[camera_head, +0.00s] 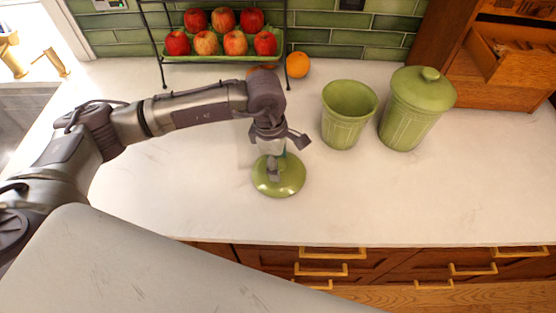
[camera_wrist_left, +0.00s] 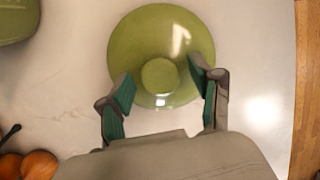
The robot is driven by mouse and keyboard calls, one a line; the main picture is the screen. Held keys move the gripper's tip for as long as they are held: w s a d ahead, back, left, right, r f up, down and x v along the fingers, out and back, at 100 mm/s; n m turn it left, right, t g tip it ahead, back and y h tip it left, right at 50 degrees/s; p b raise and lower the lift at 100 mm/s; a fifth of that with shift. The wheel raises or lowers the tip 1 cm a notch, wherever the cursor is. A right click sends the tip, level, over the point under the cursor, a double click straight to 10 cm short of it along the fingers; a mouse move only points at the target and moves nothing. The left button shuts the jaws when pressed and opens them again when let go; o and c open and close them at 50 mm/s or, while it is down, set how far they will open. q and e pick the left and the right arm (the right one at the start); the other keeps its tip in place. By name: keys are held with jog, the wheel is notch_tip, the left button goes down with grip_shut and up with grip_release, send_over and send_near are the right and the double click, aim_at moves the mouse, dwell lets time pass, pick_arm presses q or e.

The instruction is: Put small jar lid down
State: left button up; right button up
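The small jar lid (camera_head: 278,183) is a round, shiny green disc with a knob, and it appears to lie flat on the white counter. My left gripper (camera_head: 279,157) is above it, pointing down. In the left wrist view the lid (camera_wrist_left: 150,35) shows its knob between my left gripper's fingers (camera_wrist_left: 161,76). The fingers are spread, with a visible gap to the knob on both sides. The open green small jar (camera_head: 348,116) stands upright to the right of the lid, without a cover. My right gripper is not in view.
A larger lidded green jar (camera_head: 415,112) stands right of the small jar. A rack with several apples (camera_head: 235,43) and an orange (camera_head: 297,65) are at the back. A wooden cabinet (camera_head: 490,70) is at the back right. The counter's front is clear.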

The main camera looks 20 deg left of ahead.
pick_arm(q)
jog(key=shift+r, duration=0.4)
notch_tip(320, 180, up, 11)
jog(key=a+b, duration=0.1)
jog(key=b, duration=0.2)
jog(key=shift+a+r, duration=0.2)
jog(key=shift+a, duration=0.05)
